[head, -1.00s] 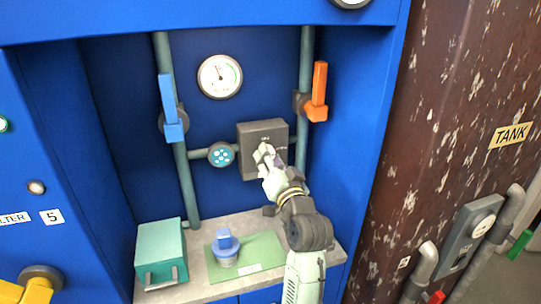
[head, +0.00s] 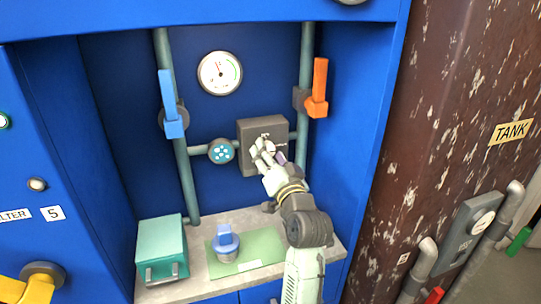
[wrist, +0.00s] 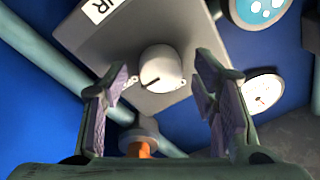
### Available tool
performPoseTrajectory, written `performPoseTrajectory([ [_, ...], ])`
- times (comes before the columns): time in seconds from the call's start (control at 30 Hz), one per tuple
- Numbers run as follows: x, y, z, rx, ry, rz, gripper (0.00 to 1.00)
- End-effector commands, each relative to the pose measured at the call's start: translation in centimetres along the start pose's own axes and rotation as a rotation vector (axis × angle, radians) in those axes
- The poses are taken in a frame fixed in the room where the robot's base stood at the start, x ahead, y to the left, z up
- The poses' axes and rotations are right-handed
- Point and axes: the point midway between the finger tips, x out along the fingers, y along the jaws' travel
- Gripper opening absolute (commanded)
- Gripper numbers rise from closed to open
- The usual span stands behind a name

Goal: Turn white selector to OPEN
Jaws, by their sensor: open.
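The white selector (wrist: 161,69) is a round knob with a dark pointer mark, on the face of a grey box (wrist: 106,41). In the wrist view it lies beyond and between my open fingers, with clear space on both sides. My gripper (head: 263,150) is in front of the grey box (head: 248,130) in the head view and hides most of the knob and lettering there. My gripper (wrist: 162,95) is open and empty in the wrist view. A label ending in "UR" shows on the box; I cannot read an OPEN mark.
A blue lever (head: 171,105) and an orange lever (head: 319,88) sit on vertical pipes either side of the box. A gauge (head: 220,72) is above. A teal box (head: 161,247) and a blue-capped item (head: 226,243) stand on the counter below.

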Motion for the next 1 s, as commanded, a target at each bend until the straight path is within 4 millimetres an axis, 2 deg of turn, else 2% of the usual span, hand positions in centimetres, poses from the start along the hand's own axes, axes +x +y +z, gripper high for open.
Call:
performPoseTrajectory([
  [0.17, -0.1, 0.0, 0.0, 0.000, 0.001, 0.000, 0.53],
  [0.27, -0.9, 0.1, 0.0, 0.000, 0.001, 0.001, 0.53],
  [0.7, -9.6, 0.1, 0.0, 0.000, 0.001, 0.003, 0.53],
  [0.83, -11.2, 0.1, 0.0, 0.001, 0.000, 0.001, 0.53],
  [1.0, -12.0, 0.0, 0.0, 0.000, 0.000, 0.000, 0.53],
])
